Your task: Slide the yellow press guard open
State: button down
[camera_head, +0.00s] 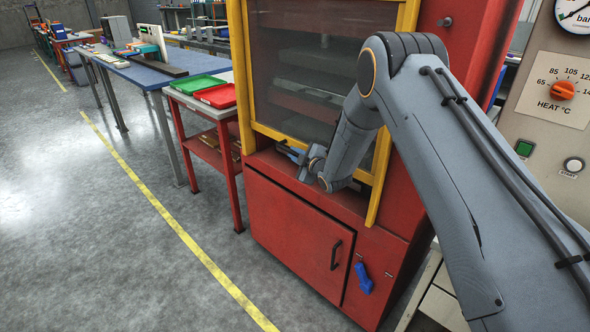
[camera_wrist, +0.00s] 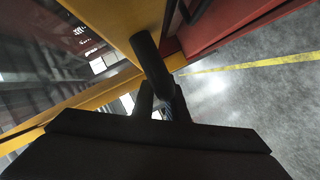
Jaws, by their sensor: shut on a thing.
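The yellow-framed press guard (camera_head: 270,132) with its dark see-through panel hangs across the front of the red press (camera_head: 290,215). Grey press plates show dimly behind the panel. In the wrist view the guard's yellow frame (camera_wrist: 92,97) runs diagonally, with the reflecting panel to its left. A dark round handle bar (camera_wrist: 148,58) stands out in front of the frame. My gripper (camera_head: 292,155) is at the guard's lower edge. In the wrist view my gripper (camera_wrist: 158,97) is shut on this handle. My wrist and arm hide the guard's lower right part.
A red side table (camera_head: 212,117) with green (camera_head: 203,83) and red (camera_head: 219,96) trays stands left of the press. A control panel with an orange heat knob (camera_head: 562,90) is at right. The floor at left is clear.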

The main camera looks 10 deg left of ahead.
jog(key=p, duration=0.5)
send_near(296, 58)
jog(key=a, duration=0.2)
jog(key=w+a, duration=0.1)
jog(key=a, duration=0.2)
jog(key=shift+w+f, duration=0.15)
jog(key=shift+f, duration=0.05)
jog(key=c, duration=1.8)
grip_release()
jog(key=shift+o, duration=0.2)
jog(key=shift+d, duration=0.1)
jog(key=b+v, duration=0.2)
jog(key=v, duration=0.5)
jog(key=shift+s+d, duration=0.15)
jog(key=shift+s, duration=0.2)
